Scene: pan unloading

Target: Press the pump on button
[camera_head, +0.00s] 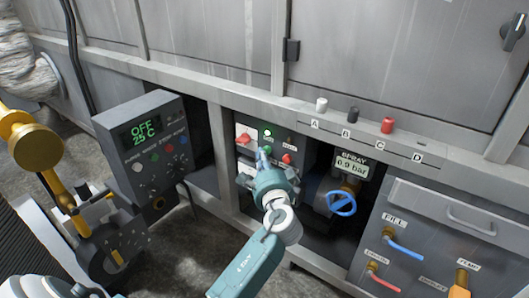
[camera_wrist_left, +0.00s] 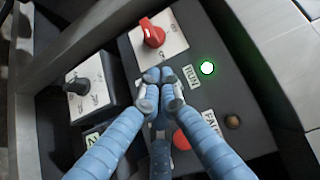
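The control panel (camera_head: 242,162) sits in a recess below the grey cabinet. It carries a lit green round light or button (camera_head: 268,132), a red button (camera_head: 288,158) and a red rotary switch (camera_head: 243,138). In the left wrist view the lit green one (camera_wrist_left: 207,67) is right of my fingertips, with a small label between. The red rotary switch (camera_wrist_left: 152,33) is above them and the red button (camera_wrist_left: 181,140) is partly behind a finger. My left gripper (camera_wrist_left: 160,82) has its blue fingertips together, empty, close over the panel; contact cannot be told. My right gripper is not in view.
A box showing OFF and 25 C (camera_head: 149,151) stands to the left. A blue valve wheel (camera_head: 341,203) is right of the panel, below a 0.9 bar display (camera_head: 350,165). A black knob (camera_wrist_left: 77,86) is left of my fingers. Small capped posts line the ledge above.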

